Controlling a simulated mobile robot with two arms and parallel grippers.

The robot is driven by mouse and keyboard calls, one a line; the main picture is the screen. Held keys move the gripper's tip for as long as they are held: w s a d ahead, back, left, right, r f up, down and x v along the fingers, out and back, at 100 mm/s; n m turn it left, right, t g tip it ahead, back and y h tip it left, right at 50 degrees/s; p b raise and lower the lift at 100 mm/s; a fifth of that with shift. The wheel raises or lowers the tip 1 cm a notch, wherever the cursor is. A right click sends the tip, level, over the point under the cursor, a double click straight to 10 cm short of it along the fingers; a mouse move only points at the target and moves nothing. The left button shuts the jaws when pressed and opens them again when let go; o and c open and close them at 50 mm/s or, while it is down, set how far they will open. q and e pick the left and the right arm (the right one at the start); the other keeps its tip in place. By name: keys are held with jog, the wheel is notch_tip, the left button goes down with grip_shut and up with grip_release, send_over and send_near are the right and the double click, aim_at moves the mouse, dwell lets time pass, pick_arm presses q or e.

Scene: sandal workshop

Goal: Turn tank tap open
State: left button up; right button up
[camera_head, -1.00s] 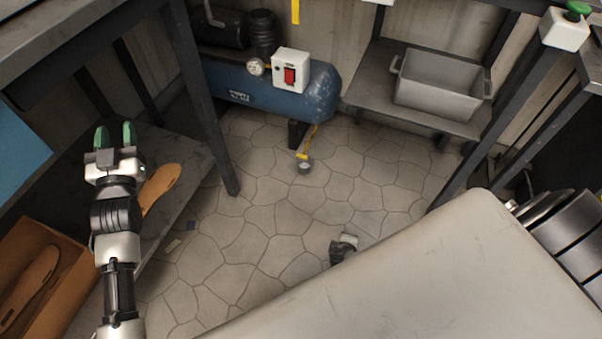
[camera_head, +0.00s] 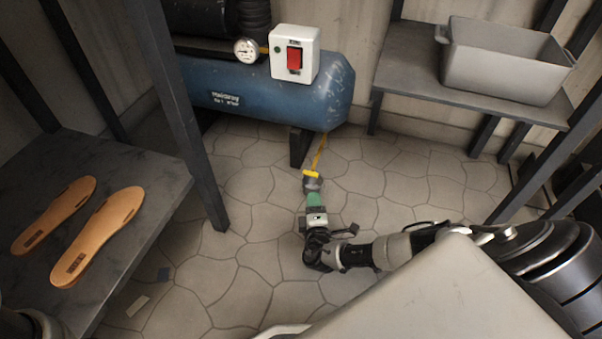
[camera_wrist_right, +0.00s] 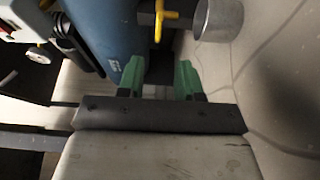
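The blue tank (camera_head: 245,95) lies on its side at the back, with a dark support under its right end. Its tap has a yellow handle (camera_head: 311,174) low near the floor, and a yellow strip runs up from it towards the tank. My right gripper (camera_head: 315,199) is low, just in front of the tap in the head view. In the right wrist view its two green fingers (camera_wrist_right: 160,75) are apart with nothing between them. The yellow tap handle (camera_wrist_right: 160,15) is beyond the fingertips there, apart from them. My left gripper is out of view.
A grey metal cup-like cylinder (camera_wrist_right: 218,18) is beside the tap. A white box with a red switch (camera_head: 295,55) and a gauge (camera_head: 247,50) sit on the tank. A grey bin (camera_head: 502,62) stands on the right shelf. Insoles (camera_head: 98,235) lie on the left shelf.

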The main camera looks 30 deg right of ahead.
aim_at(311, 175)
jog(key=b+x, duration=0.5)
jog(key=x, duration=0.5)
jog(key=shift+d+b, duration=0.15)
jog(key=shift+b, duration=0.15)
jog(key=shift+r, duration=0.1)
grip_shut()
